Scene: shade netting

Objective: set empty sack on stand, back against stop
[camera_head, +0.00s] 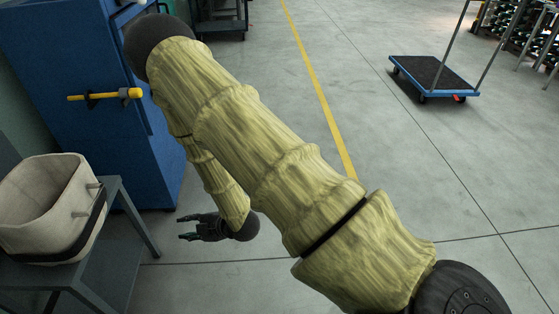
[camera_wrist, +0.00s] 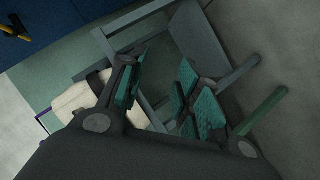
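A beige, open-topped sack (camera_head: 45,200) with a dark band around its lower part and small pegs on its side stands upright at the left edge of the head view. It looks empty. It rests on a dark grey stand (camera_head: 108,262), cut off by the picture edge. Whether its back touches a stop cannot be told. My gripper (camera_head: 182,228) is to the right of the stand, apart from the sack, fingers open and empty. In the wrist view, teal-padded fingers (camera_wrist: 160,88) are spread; the beige sack (camera_wrist: 82,97) shows partly behind the left one, beside the grey stand frame (camera_wrist: 205,38).
A blue cabinet (camera_head: 70,90) with a yellow handle (camera_head: 105,95) stands behind the stand. A flat cart (camera_head: 435,75) is at the upper right. The grey floor with a yellow line (camera_head: 318,90) is clear between. My arm covers the middle of the head view.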

